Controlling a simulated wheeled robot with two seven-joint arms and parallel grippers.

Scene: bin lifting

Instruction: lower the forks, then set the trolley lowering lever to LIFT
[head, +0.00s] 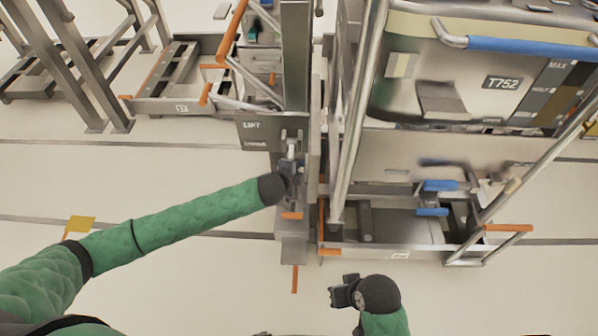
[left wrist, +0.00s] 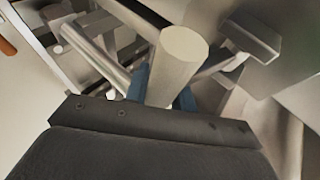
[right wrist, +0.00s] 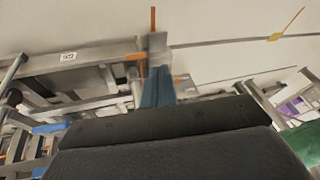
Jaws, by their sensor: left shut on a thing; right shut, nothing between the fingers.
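A dark plate (head: 254,135) on the trolley column (head: 295,60) reads LIFT, with a second, less legible word below it. The lowering lever (head: 291,136) is beside the plate's right edge; which label it is set to I cannot tell. My left gripper (head: 289,162) is at the lever. In the left wrist view its blue fingers are shut around a round pale grip (left wrist: 178,62), the lever's end. My right gripper (head: 340,295) is low in front of the trolley, shut and empty; its blue fingers (right wrist: 158,88) are together. I cannot make out the forks' height.
A steel bin (head: 437,88) marked T752, with a blue bar (head: 530,46), stands right of the column. Below it is a low frame (head: 372,250) with orange and blue handles. Another frame (head: 185,106) stands at the back left. The front floor is clear.

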